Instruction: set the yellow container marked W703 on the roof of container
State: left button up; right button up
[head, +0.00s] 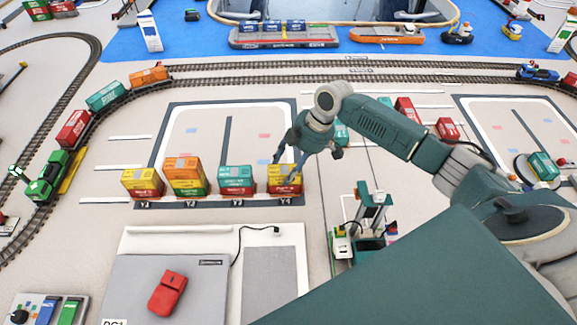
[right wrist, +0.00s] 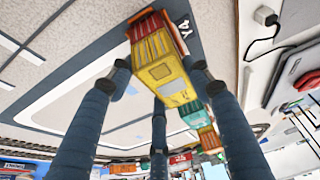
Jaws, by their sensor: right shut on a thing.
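A yellow container (head: 285,171) is at the top of the stack by the Y4 mark. My right gripper (head: 287,166) reaches down over it with its fingers around its sides and is shut on it. In the right wrist view, the yellow container (right wrist: 165,75) is between the fingers, with orange-red below it. I cannot read W703 on it. A red container (head: 285,187) shows under it in the stack; I cannot see a gap between them. My left gripper is not in view.
To the left stand a teal-topped stack (head: 235,173) at Y3, an orange-topped stack (head: 184,163) at Y2 and a yellow-topped stack (head: 142,177) at Y1. A small teal crane (head: 371,205) stands at front right. The paved yard behind the stacks is mostly clear.

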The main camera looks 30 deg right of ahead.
jog(key=o, duration=1.2)
jog(key=shift+f, duration=0.1)
jog(key=shift+d+r, duration=0.1)
jog(key=shift+r, duration=0.3)
jog(key=b+v, duration=0.1)
jog(key=v, duration=1)
jog(key=shift+r, duration=0.25)
jog(key=shift+d, duration=0.1)
